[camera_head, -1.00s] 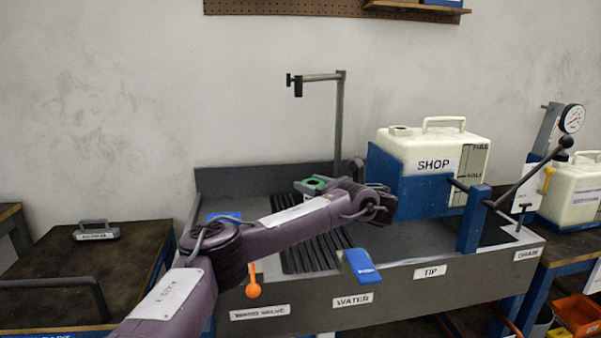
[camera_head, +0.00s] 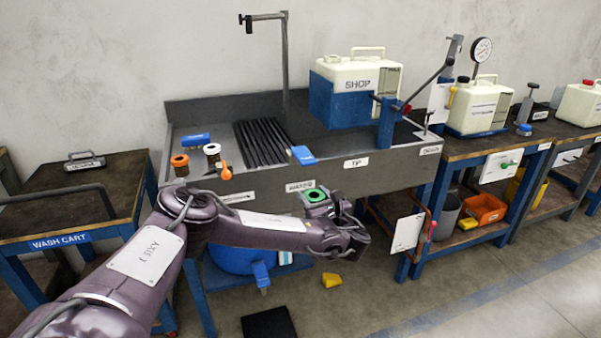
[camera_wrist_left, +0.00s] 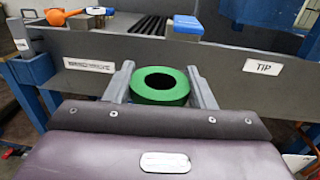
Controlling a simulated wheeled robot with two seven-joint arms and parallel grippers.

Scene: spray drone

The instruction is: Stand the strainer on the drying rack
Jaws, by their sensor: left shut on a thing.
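The strainer (camera_wrist_left: 160,97) shows as a green ring with a dark middle in the left wrist view. My left gripper (camera_wrist_left: 161,80) is shut on it, a finger on each side. In the head view the green-ringed strainer (camera_head: 315,195) is at my left gripper (camera_head: 322,200), in front of the wash sink's front wall and outside the basin. Its lower part is hidden. A dark ribbed rack (camera_head: 262,143), which may be the drying rack, lies in the sink. My right gripper is not in view.
An orange-topped cylinder (camera_head: 180,164), a white-topped one (camera_head: 212,153) and a blue item (camera_head: 195,140) stand at the sink's left. A blue pad (camera_head: 303,155) sits on its front edge. The SHOP tank (camera_head: 358,78) and upright spout (camera_head: 285,65) are obstacles. The ribbed rack is clear.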

